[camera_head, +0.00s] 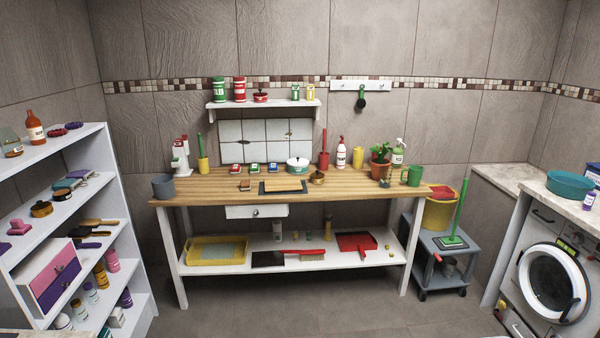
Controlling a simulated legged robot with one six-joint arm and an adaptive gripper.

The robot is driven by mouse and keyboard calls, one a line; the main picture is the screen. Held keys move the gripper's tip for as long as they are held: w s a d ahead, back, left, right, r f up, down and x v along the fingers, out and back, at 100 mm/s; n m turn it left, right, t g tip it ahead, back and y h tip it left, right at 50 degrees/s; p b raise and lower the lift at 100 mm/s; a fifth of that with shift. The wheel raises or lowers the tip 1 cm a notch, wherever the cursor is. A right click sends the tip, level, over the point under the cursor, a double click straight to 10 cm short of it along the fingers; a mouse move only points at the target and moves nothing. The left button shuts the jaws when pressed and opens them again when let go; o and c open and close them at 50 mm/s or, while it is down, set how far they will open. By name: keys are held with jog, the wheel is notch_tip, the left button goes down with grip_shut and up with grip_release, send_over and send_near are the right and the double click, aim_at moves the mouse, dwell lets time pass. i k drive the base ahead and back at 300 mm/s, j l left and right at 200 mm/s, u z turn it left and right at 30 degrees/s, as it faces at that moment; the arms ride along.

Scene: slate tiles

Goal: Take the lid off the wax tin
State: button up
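No label that reads as wax can be made out, so I cannot tell which container is the wax tin. On the wooden workbench (215,188) sit several small flat tins, among them a red tin (236,169), a green tin (254,169) and a blue tin (272,168). To their right is a round white pot with a teal band (298,164). A small brown round container (317,178) stands in front of it. A yellow and black round container (41,209) is on the left shelf unit. My gripper is not in view.
A dark tray with a wooden block (283,185) lies at the bench's front middle. A grey cup (163,186), plant pot (380,167) and green mug (412,176) stand on the bench. A grey trolley (436,262) is at right. The floor (300,318) in front is clear.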

aim_at(317, 174)
jog(key=i, duration=1.2)
jog(key=i+l+u, duration=0.1)
jog(key=i, duration=1.1)
jog(key=i+l, duration=0.1)
jog(key=i, duration=1.15)
